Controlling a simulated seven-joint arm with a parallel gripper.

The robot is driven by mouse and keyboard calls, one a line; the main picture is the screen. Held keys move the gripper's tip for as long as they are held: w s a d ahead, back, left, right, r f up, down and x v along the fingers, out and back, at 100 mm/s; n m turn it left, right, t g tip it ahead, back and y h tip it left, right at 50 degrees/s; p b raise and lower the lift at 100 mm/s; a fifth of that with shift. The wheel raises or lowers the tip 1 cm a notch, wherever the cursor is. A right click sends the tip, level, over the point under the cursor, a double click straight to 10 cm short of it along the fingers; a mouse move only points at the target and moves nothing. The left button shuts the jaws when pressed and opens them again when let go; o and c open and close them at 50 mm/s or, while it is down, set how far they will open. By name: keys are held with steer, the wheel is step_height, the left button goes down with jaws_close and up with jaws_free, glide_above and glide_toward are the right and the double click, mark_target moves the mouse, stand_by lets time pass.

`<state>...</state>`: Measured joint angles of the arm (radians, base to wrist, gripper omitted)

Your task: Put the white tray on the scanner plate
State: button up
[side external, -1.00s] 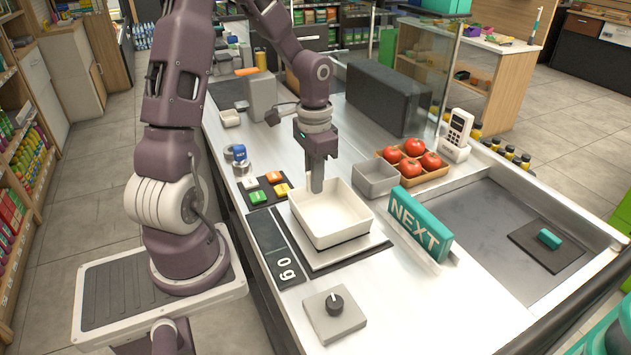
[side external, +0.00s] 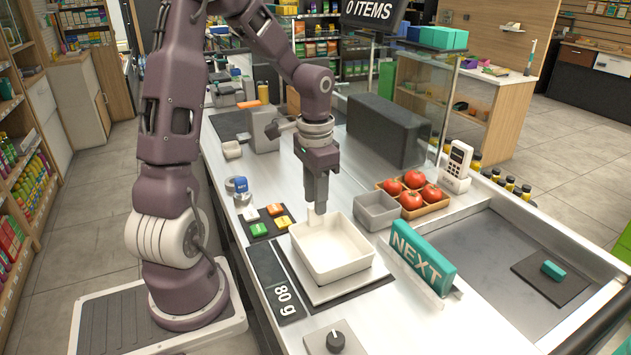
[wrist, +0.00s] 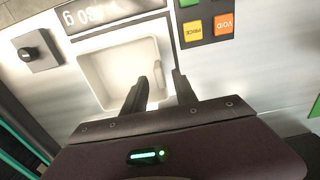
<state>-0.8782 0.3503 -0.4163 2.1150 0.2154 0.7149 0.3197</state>
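The white tray (side external: 334,264) is a shallow square tray. It sits upright on the scanner plate (side external: 358,287), whose pale edge shows around it in the side view. The tray (wrist: 100,79) looks empty there. The lower part of its near wall is hidden by my gripper.
A grey bin (side external: 376,212) and a crate of tomatoes (side external: 440,203) stand to the right, behind the NEXT sign (side external: 422,258). Coloured keys (side external: 267,220) lie left of the tray. A knob box (side external: 336,342) is in front. A dark grey block (side external: 385,130) stands behind.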

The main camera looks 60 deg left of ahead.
step_height(320, 180, up, 7)
steer(key=shift+r, duration=0.15)
steer(key=s+d+r+t, duration=0.2)
steer(key=s+d+r, duration=0.1)
steer(key=s+d, duration=0.3)
steer(key=s+d+r+t, duration=0.3)
steer(key=s+d, duration=0.4)
steer(key=d, duration=0.3)
steer(key=shift+s+d+t, duration=0.2)
steer(key=shift+d+t, duration=0.05)
steer(key=shift+t, duration=0.05)
steer(key=shift+r, duration=0.1)
